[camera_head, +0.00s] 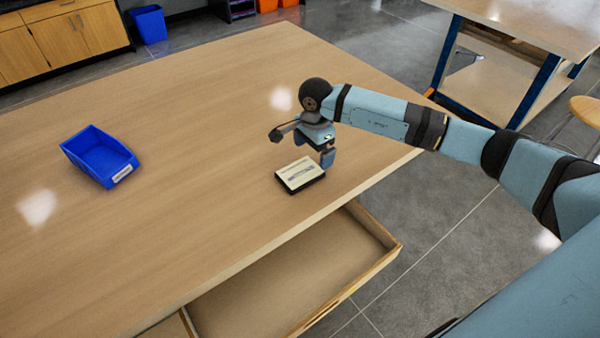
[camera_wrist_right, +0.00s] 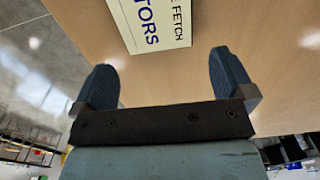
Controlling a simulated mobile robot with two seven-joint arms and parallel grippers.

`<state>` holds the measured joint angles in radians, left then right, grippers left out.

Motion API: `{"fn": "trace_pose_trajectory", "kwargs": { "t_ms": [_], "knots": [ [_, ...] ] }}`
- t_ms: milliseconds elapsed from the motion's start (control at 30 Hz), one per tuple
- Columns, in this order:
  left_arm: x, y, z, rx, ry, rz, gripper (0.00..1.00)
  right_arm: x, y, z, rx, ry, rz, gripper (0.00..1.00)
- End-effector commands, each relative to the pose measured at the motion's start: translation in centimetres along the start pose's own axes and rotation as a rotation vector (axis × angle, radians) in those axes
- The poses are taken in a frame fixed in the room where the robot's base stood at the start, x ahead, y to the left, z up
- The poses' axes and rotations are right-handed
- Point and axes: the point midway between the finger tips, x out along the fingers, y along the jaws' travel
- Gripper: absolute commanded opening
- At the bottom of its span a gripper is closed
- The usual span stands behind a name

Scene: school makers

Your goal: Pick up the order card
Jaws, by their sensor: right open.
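The order card (camera_head: 299,173) is a cream card with dark lettering on a black base, lying on the wooden table (camera_head: 190,110) near its right edge. In the right wrist view the card (camera_wrist_right: 152,22) shows at the top, with part of the words "FETCH" and "TORS" readable and its far part cut off. My right gripper (camera_head: 304,146) is over the table just behind the card. Its two blue fingertips (camera_wrist_right: 165,75) are spread apart with nothing between them; the card lies beyond them. My left gripper is not in view.
A blue bin (camera_head: 98,155) stands on the left part of the table. An open, empty-looking drawer (camera_head: 300,265) juts out below the table's front edge. Another table (camera_head: 525,20) and a stool (camera_head: 586,110) stand at the right. The tabletop around the card is clear.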

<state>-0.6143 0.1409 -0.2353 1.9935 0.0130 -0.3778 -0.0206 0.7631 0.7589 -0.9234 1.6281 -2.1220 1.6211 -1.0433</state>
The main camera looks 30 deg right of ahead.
Motion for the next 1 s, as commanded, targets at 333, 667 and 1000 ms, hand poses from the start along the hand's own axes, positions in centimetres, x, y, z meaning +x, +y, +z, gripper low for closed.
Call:
{"fn": "trace_pose_trajectory", "kwargs": {
  "t_ms": [333,667,1000],
  "knots": [
    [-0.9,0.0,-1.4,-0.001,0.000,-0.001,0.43,4.4,0.3,0.2,0.002,-0.001,0.003,1.00],
    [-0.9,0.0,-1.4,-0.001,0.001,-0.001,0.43,5.0,0.2,0.1,0.001,-0.001,-0.001,0.84],
    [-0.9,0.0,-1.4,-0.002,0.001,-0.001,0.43,5.0,0.2,0.1,0.001,-0.001,-0.001,0.60]
  ]
}}
